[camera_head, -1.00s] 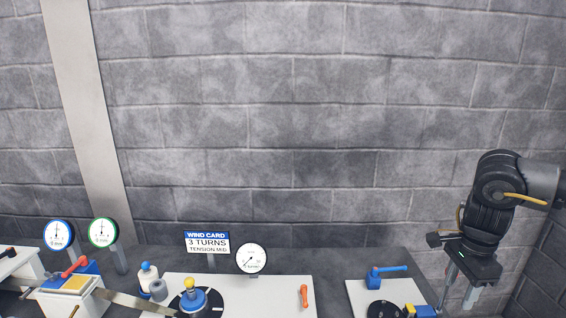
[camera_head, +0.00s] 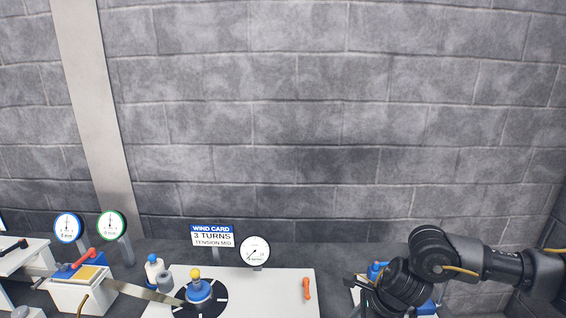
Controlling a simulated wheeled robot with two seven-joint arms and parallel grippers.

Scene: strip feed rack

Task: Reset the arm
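My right arm comes in from the right edge, and its wrist bends down over the right white plate (camera_head: 428,309). My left arm and gripper are not in view.
A white plate (camera_head: 250,298) carries a blue reel with a yellow knob (camera_head: 198,286) and an orange lever (camera_head: 307,288). Behind it stand a wind card (camera_head: 212,236) and a dial (camera_head: 255,250). Two dials (camera_head: 68,227) (camera_head: 111,225) and a red-handled clamp (camera_head: 83,259) are at left.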

